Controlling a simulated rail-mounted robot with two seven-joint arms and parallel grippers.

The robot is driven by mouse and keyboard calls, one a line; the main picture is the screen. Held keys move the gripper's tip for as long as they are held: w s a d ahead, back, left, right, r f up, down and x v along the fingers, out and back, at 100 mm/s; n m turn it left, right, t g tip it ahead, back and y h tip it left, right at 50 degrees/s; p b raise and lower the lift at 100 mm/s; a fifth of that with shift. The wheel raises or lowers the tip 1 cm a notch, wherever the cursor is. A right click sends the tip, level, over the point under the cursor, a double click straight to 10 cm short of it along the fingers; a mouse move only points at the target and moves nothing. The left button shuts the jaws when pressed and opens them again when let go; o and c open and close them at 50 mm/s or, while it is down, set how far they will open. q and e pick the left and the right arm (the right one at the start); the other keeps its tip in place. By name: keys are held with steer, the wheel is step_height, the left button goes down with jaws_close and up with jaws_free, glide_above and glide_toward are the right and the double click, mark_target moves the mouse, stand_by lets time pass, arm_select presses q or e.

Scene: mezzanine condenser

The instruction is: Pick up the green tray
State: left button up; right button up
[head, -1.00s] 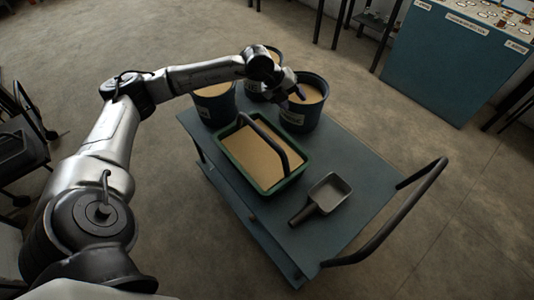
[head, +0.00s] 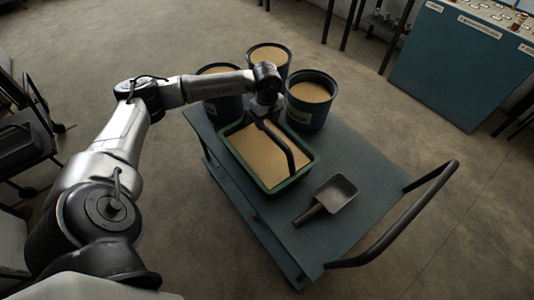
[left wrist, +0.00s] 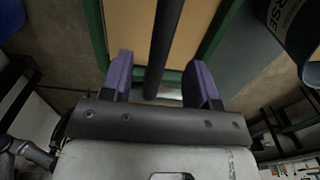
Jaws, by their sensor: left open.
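The green tray (head: 300,178) is a rectangular box filled with sand-coloured material, standing on a blue-grey cart. A dark arched handle (head: 285,143) spans over it. My left gripper (head: 263,108) is at the tray's far end, over the handle's upper end. In the left wrist view, my open left gripper (left wrist: 160,75) has its two purple fingers on either side of the dark handle bar (left wrist: 166,35), with gaps between. The green tray rim (left wrist: 97,30) shows beyond the fingers. My fingertips are hard to make out in the head view. My right gripper is not in view.
Several dark buckets of sand-coloured material stand close behind the tray, including one on the right (head: 312,108). A grey scoop (head: 335,193) lies on the cart top (head: 370,175), right of the tray. The cart's push bar (head: 425,205) rises at the right. A blue cabinet (head: 455,70) stands beyond.

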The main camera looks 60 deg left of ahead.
mark_target(267, 128)
arm_select(q)
steer(key=shift+f, duration=1.25)
steer(key=shift+f+b, duration=1.1)
steer(key=shift+f, duration=1.3)
steer(key=c, duration=0.3)
jaws_close()
steer(key=shift+r, duration=0.1)
